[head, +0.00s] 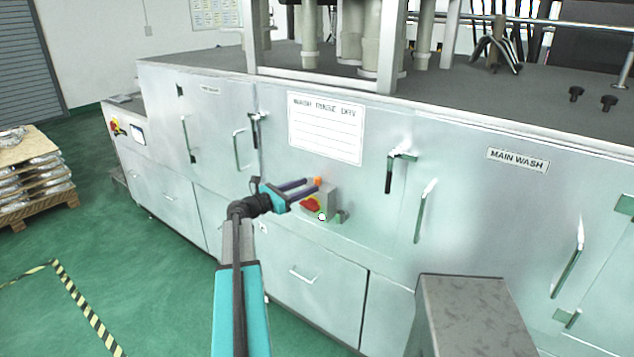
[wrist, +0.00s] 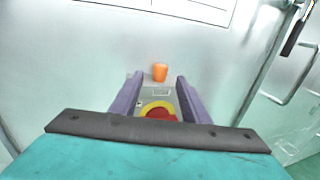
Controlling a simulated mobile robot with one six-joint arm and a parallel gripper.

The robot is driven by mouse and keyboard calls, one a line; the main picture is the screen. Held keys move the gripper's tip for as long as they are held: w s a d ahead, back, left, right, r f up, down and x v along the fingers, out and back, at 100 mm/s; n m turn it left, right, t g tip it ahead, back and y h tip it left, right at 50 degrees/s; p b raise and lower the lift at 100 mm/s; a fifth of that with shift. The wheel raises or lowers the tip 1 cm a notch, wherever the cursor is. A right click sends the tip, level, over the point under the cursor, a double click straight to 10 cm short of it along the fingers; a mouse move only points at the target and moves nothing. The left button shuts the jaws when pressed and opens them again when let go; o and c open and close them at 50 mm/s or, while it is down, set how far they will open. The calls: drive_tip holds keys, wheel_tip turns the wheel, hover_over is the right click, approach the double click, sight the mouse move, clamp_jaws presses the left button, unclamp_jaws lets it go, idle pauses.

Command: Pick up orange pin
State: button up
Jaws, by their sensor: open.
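The orange pin (head: 317,181) is a small upright cylinder on top of a grey switch box (head: 331,199) fixed to the front of the washing machine. In the wrist view the orange pin (wrist: 159,72) stands just beyond the fingertips, roughly midway between them. My gripper (head: 305,186) is open and reaches toward the pin from the left. In the wrist view its two purple fingers (wrist: 158,78) are spread apart with nothing between the tips. The fingers do not appear to touch the pin.
A red and yellow rotary switch (head: 311,204) is on the box, below the fingers. Door handles (head: 240,148) and latches (head: 396,170) stick out from the metal front. A grey metal block (head: 470,315) stands at the lower right.

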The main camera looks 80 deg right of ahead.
drive_tip(key=shift+p+x, duration=0.45)
drive_tip(key=shift+x, duration=1.05)
clamp_jaws()
drive_tip(key=shift+r, duration=0.1)
wheel_tip(320, 180, up, 7)
drive_tip(key=b, duration=0.3)
drive_tip(key=b+v, duration=0.4)
drive_tip(key=v, duration=1.4)
